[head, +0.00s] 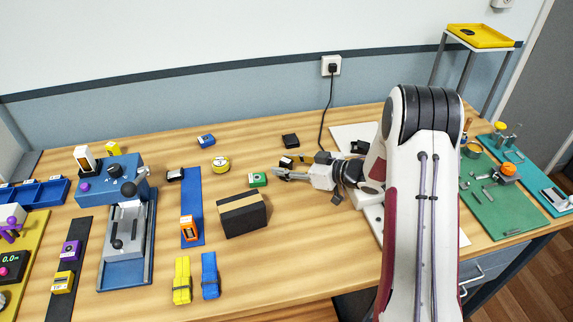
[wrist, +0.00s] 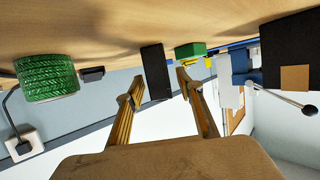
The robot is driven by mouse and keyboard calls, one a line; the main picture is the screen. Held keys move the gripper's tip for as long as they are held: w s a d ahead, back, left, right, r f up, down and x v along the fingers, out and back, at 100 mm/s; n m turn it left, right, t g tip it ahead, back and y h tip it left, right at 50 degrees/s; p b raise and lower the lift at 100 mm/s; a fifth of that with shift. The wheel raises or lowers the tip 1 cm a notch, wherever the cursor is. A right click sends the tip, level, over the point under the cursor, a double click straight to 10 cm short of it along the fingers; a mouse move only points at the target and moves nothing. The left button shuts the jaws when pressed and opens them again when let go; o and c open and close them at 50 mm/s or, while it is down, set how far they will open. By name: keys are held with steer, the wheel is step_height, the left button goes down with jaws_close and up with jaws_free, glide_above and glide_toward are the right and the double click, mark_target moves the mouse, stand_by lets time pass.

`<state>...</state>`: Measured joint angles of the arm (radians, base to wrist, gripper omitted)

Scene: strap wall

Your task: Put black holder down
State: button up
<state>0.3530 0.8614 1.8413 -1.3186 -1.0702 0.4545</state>
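My gripper (head: 283,174) is low over the middle of the table, pointing left. In the wrist view its two fingers (wrist: 160,80) are spread apart. A black upright block, which looks like the black holder (wrist: 155,70), shows between the fingertips, with a gap to the right finger. Contact with the left finger cannot be told. In the head view a small dark piece (head: 287,162) at the fingertips seems to be the same holder, partly hidden by the gripper. The wrist view is upside down, with the wooden table (wrist: 115,25) at the top.
A black box with a tan top (head: 241,217) stands nearer the front. A small black box (head: 290,140) lies behind. A green roll (wrist: 45,78) shows in the wrist view.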

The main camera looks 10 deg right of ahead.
mark_target(290, 163)
steer(key=shift+r, duration=0.2)
steer(key=shift+v, duration=1.65)
step_height(290, 163, up, 7)
steer(key=shift+w+a, duration=0.1)
